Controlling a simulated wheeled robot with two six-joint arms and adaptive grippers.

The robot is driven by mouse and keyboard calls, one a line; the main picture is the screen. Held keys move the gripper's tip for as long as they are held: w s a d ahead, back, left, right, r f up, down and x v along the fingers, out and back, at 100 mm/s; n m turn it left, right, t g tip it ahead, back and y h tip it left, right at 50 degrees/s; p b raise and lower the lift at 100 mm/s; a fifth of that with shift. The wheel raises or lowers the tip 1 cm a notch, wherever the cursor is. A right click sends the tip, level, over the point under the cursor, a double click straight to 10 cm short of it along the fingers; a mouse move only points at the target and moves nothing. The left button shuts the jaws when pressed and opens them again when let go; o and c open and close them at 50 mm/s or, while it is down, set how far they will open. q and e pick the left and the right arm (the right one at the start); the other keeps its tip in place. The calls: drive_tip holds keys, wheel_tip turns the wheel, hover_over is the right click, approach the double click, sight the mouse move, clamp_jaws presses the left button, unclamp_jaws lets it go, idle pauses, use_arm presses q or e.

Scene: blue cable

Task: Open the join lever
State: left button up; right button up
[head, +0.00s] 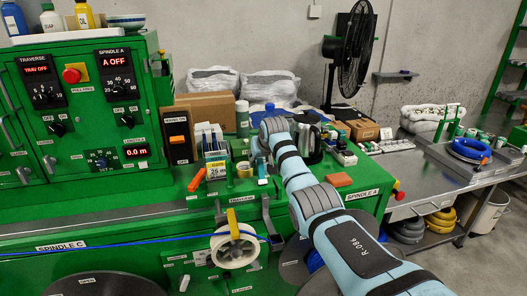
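My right arm comes in from the lower right and bends over the green bench (130,212). Its gripper (259,164) points down near the middle of the bench, mostly hidden by the wrist, so its finger opening does not show. An orange lever (197,180) stands tilted on the bench to the left of the gripper. No readable label tells which is the join lever. The blue cable (120,243) runs from the left edge to the white reel (234,246) on the bench front. My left gripper is not in view.
A green control cabinet (78,110) stands at the left. Cardboard boxes, wrapped bundles and a black fan (355,50) are behind. A grey table (465,165) stands at the right.

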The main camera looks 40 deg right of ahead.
drive_tip(key=v, duration=0.9)
drive_tip(key=shift+s, duration=0.25)
drive_tip(key=shift+r, duration=0.1)
